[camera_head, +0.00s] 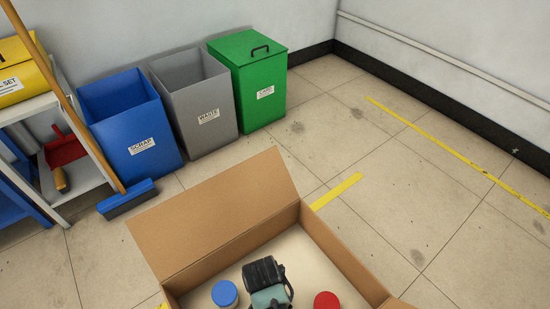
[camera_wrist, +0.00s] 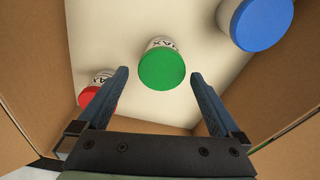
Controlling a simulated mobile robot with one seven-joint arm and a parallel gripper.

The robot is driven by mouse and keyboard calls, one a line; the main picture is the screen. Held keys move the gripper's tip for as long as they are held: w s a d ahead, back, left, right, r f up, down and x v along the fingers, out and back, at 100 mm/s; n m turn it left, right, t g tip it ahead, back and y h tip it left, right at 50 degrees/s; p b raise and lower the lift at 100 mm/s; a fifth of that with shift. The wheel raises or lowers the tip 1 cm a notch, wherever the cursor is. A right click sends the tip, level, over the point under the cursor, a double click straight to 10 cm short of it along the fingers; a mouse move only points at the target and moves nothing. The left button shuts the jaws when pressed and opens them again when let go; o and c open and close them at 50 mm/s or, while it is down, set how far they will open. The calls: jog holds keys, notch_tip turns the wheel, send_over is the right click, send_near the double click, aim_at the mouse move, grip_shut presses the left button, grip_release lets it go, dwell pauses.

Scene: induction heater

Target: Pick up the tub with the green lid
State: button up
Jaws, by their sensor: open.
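The tub with the green lid (camera_wrist: 162,68) stands on the box floor in the wrist view, its white side with dark lettering partly showing. My gripper (camera_wrist: 160,74) is open, with one finger on each side of the green lid in the picture. The lid appears beyond the fingertips; I cannot tell how far. In the head view my gripper (camera_head: 270,297) is over the inside of the cardboard box (camera_head: 205,228), and no green-lidded tub shows there.
A tub with a blue lid (camera_head: 224,293) and a tub with a red lid (camera_head: 326,301) stand in the box on either side of my gripper. The box walls and a raised flap surround them. Blue, grey and green bins (camera_head: 262,85) and a broom (camera_head: 127,198) stand behind.

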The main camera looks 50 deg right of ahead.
jog(key=f+b, duration=0.1)
jog(key=f, duration=0.1)
jog(key=f+b, duration=0.1)
jog(key=f, duration=0.2)
jog(key=d+f+b, duration=0.1)
jog(key=f+b, duration=0.1)
jog(key=shift+w+d+f, duration=0.1)
jog(key=shift+f, duration=0.05)
